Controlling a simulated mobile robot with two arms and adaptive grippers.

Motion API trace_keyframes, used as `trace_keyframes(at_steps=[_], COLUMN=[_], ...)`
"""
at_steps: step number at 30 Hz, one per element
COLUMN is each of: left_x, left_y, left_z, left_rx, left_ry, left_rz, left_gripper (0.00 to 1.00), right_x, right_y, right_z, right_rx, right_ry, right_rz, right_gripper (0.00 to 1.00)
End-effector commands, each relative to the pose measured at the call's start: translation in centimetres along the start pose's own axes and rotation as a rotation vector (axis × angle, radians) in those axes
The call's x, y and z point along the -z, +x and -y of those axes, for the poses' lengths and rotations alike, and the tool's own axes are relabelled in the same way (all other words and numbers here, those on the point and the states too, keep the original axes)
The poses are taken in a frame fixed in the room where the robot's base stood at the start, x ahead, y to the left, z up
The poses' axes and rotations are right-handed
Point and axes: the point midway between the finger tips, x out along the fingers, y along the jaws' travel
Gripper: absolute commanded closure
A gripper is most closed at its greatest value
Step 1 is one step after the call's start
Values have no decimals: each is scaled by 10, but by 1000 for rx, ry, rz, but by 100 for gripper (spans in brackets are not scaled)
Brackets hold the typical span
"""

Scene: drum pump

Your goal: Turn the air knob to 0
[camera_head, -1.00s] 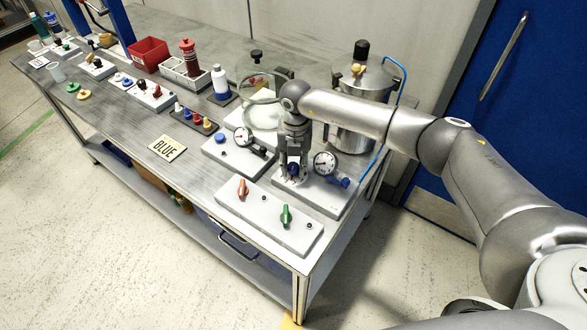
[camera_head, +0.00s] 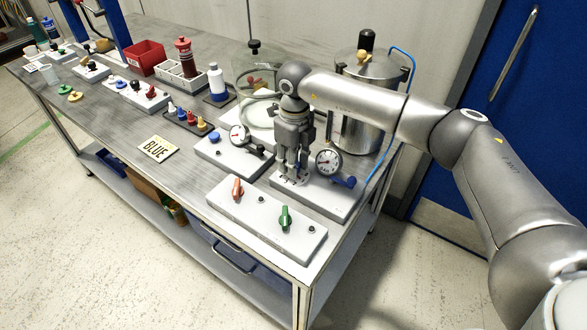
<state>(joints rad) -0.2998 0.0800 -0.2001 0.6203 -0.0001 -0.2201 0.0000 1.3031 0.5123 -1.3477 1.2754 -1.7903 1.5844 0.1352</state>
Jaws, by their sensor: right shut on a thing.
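The air knob's white base plate (camera_head: 335,203) is near the right end of the bench. It carries a round dial gauge (camera_head: 328,162) and a blue valve handle (camera_head: 345,182). My right gripper (camera_head: 292,175) points straight down over the left part of this plate. It is shut on the air knob, which its fingers hide almost entirely. Printed marks show on the plate around the fingertips, too small to read. The knob's pointer and setting cannot be seen. My left gripper is not in view.
In front is a white panel (camera_head: 260,233) with a red knob (camera_head: 237,188) and a green knob (camera_head: 285,217). To the left is a gauge plate (camera_head: 222,160). Behind stand a glass vessel (camera_head: 250,85) and a steel pot (camera_head: 358,125) with a blue hose (camera_head: 385,145).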

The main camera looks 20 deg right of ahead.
Motion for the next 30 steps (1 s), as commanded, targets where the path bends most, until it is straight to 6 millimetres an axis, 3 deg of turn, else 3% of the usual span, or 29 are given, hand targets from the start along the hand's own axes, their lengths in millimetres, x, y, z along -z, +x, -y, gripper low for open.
trace_keyframes(at_steps=[12, 30], left_x=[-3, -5], left_y=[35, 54], left_z=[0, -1], left_rx=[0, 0], left_ry=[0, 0], left_rz=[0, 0], left_gripper=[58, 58], right_x=[-2, -2], right_y=[1, -2], right_z=[0, 0], right_rx=[4, 5], right_ry=[-390, -730], right_rz=[-3, -14], right_gripper=[95, 95])
